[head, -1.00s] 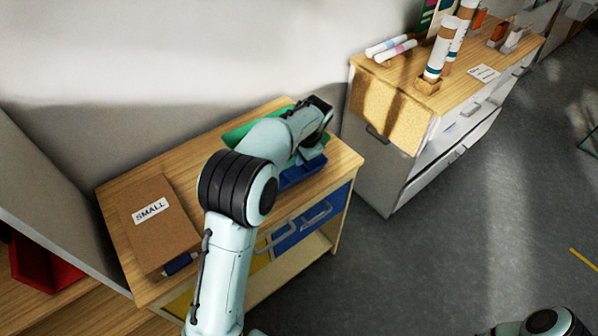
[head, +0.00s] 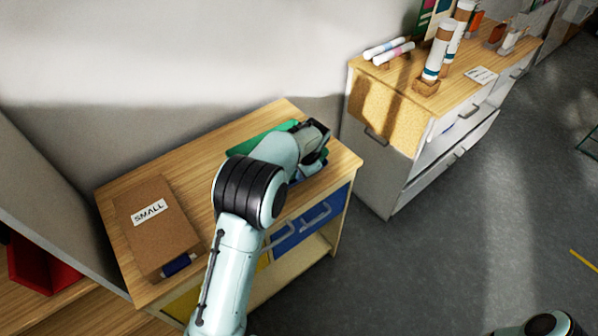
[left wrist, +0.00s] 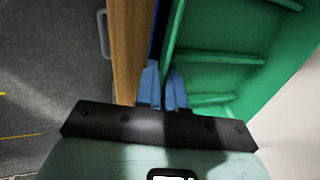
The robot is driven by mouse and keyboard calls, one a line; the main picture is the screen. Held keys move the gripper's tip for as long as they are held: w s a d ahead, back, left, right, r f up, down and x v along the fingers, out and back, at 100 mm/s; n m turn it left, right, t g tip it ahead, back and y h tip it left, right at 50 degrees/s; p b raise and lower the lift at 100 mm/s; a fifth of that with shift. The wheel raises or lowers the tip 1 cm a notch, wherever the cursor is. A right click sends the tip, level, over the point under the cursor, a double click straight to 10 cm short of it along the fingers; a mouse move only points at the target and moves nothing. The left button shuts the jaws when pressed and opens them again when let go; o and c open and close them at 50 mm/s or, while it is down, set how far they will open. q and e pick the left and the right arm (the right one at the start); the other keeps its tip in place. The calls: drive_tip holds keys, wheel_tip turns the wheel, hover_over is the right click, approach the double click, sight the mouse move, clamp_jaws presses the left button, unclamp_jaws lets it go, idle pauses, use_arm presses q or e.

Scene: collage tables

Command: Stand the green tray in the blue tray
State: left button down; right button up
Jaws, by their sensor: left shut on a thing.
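The green tray (head: 258,139) shows partly behind my left arm, over the top of the small wooden cabinet. In the left wrist view it fills the right side, with its inner ribs (left wrist: 225,58) visible. My left gripper (left wrist: 166,75) is shut on the green tray's wall. Only a little of the blue tray (head: 314,169) shows beside and under the gripper in the head view; a dark blue strip shows beside the green wall in the wrist view. The arm hides most of both trays, so I cannot tell whether they touch.
A brown box marked SMALL (head: 155,228) lies on the left of the wooden cabinet top (head: 215,165). A white wall rises behind. A white drawer cabinet (head: 400,175) with tubes on top stands to the right, across a gap. The grey floor at right is clear.

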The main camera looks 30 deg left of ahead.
use_arm(q)
drive_tip(key=c, duration=1.2)
unclamp_jaws()
drive_tip(key=shift+s+a+f, duration=0.1)
drive_tip(key=shift+s+f, duration=0.05)
drive_tip(key=shift+f, duration=0.3)
drive_tip(key=shift+s+a+f, duration=0.1)
drive_tip(key=shift+s+f, duration=0.05)
drive_tip(key=shift+f, duration=0.25)
drive_tip(key=shift+c, duration=0.2)
use_arm(e)
drive_tip(key=shift+s+f, duration=0.15)
drive_tip(key=shift+f, duration=0.05)
use_arm(q)
drive_tip(key=shift+r, duration=0.1)
drive_tip(key=shift+d+r, duration=0.1)
drive_tip(key=shift+r, duration=0.3)
drive_tip(key=w+v, duration=0.1)
drive_tip(key=v, duration=1)
drive_tip(key=shift+r+p, duration=0.4)
drive_tip(key=shift+r, duration=0.15)
use_arm(e)
drive_tip(key=shift+w+a+r, duration=0.1)
drive_tip(key=shift+w+r, duration=0.45)
drive_tip(key=shift+w, duration=0.15)
use_arm(q)
drive_tip(key=shift+s, duration=0.15)
use_arm(e)
drive_tip(key=shift+s, duration=0.1)
